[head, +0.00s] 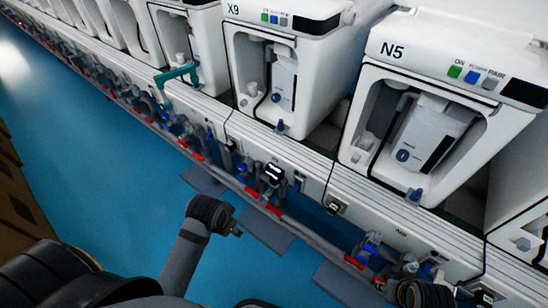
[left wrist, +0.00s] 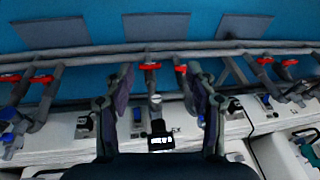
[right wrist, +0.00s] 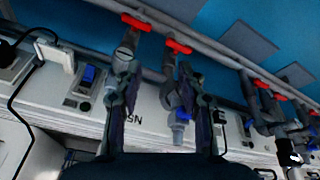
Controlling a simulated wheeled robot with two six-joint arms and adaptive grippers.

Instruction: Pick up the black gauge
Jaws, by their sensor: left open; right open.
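The black gauge (head: 271,173) is a small dark block with white markings at the pipes below the X9 machine. It also shows in the left wrist view (left wrist: 160,137), low in the picture between my open fingers, and at the right edge of the right wrist view (right wrist: 290,155). My left gripper (left wrist: 158,80) is open, with the gauge in line between its fingers; I see no contact and cannot tell the depth. My right gripper (right wrist: 158,82) is open around the line of a grey fitting with a blue part (right wrist: 180,116), away from the gauge.
White machines X9 (head: 285,55) and N5 (head: 440,115) stand in a row above a white ledge. Pipes with red valve handles (head: 250,191) run along its front. Grey floor plates (head: 265,235) lie on the open blue floor. A black cable (right wrist: 22,110) hangs beside a white plug.

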